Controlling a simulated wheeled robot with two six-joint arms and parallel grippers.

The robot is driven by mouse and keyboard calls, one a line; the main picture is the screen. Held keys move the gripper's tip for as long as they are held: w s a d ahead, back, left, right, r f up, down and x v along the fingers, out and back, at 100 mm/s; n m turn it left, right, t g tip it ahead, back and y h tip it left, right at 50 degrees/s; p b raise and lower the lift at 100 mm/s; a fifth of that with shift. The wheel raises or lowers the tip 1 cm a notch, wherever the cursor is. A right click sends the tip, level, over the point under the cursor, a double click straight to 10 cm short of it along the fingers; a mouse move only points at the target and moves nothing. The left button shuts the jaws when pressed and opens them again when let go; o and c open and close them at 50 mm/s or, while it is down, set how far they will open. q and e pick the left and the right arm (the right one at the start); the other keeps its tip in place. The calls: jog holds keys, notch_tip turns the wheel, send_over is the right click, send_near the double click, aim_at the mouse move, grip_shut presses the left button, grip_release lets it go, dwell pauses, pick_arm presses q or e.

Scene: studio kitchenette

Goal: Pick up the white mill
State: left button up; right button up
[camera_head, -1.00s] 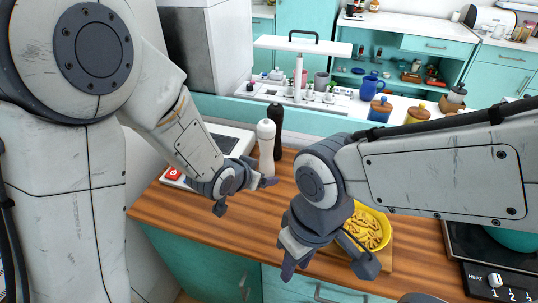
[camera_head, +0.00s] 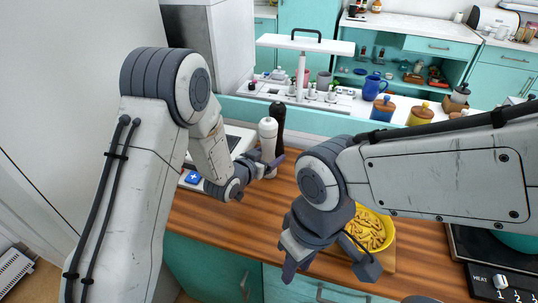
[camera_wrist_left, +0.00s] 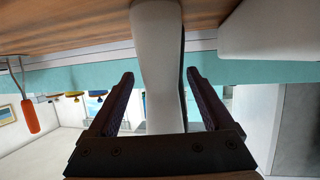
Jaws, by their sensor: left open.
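The white mill (camera_head: 267,134) stands upright on the wooden counter, just in front of a black mill (camera_head: 279,118). My left gripper (camera_head: 260,174) is open at the white mill's lower part, which its finger partly hides in the head view. In the left wrist view, the white mill (camera_wrist_left: 157,50) reaches in between the two spread fingers of my left gripper (camera_wrist_left: 159,74), with a gap on each side. My right gripper (camera_head: 328,268) is open and empty over the counter's front edge, in front of a yellow bowl.
The yellow bowl (camera_head: 372,230) of pasta sits on a board right of the mills, partly behind my right arm. A cooktop (camera_head: 480,262) is at the far right. A blue-marked item (camera_head: 193,178) lies left of my left gripper. Bare counter (camera_head: 225,220) shows in front.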

aim_at(273, 151)
pick_arm(q)
jog(key=x, duration=0.3)
jog(key=shift+w+d+f, duration=0.1)
jog(key=shift+w, duration=0.15)
grip_shut()
